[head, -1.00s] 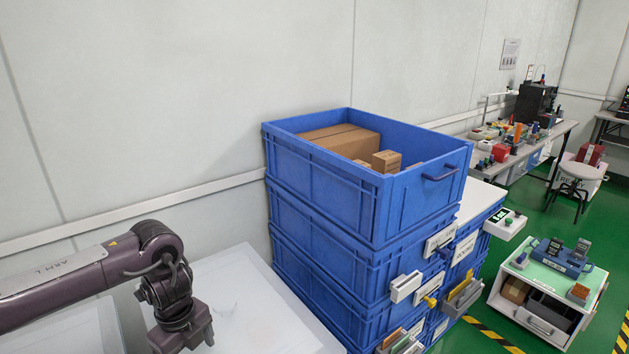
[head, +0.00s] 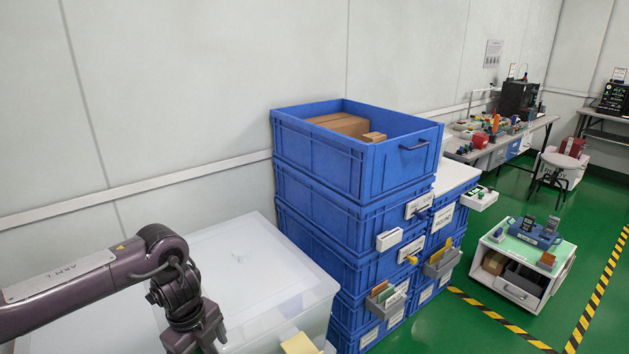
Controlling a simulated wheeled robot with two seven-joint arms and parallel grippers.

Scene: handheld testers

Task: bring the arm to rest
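My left arm (head: 130,268) comes in from the left in the head view, and its wrist bends down near the bottom edge. The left gripper's fingers are cut off below the frame, so I cannot see them or anything they may hold. The wrist hangs in front of a translucent white bin (head: 265,265). My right arm and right gripper are not in the picture.
Stacked blue crates (head: 320,160) stand right of the bin; the top one holds cardboard boxes (head: 342,124). A low white cart (head: 515,289) with testers (head: 537,232) stands to the right. Green floor (head: 455,325) is clear between.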

